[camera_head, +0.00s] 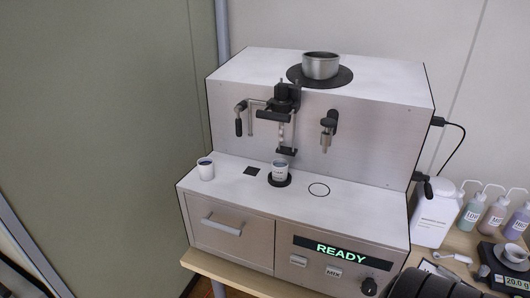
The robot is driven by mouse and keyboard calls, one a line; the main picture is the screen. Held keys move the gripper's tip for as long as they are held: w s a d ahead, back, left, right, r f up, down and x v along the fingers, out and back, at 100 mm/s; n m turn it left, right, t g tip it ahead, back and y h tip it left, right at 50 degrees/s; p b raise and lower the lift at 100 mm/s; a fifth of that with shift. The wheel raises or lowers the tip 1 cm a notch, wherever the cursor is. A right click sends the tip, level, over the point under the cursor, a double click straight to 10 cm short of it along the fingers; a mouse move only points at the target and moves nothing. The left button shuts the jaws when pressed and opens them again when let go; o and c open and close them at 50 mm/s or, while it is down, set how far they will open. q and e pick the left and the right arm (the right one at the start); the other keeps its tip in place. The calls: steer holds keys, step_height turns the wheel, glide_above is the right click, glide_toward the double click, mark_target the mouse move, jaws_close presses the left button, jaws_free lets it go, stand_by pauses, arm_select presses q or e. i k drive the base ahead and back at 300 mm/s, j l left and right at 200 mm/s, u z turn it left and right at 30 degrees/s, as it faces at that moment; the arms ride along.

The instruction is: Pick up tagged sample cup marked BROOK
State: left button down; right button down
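A small white cup (281,170) with a dark marking on its front stands upright on a round black pad on the analyser's ledge, below the central nozzle. A third small whitish cup (516,252) is on the scale at the right edge. The markings are too small to read, so I cannot tell which cup is BROOK. Neither of my grippers shows clearly. A black rounded part at the bottom right seems to be my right arm; no fingertips are visible.
The soil analyser (230,234) has a drawer, a lit READY display (341,253), a knob and side levers. A metal bowl (320,66) sits on top. A white jug (435,218), several pump bottles (495,213) and a scale (500,270) crowd the right of the table.

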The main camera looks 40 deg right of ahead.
mark_target(280, 171)
steer(key=z, duration=1.45)
steer(key=i+j+z, duration=0.1)
steer(key=i, duration=0.3)
steer(key=i+j, duration=0.1)
steer(key=i, duration=0.25)
steer(key=k+j+z, duration=0.1)
steer(key=i+l, duration=0.1)
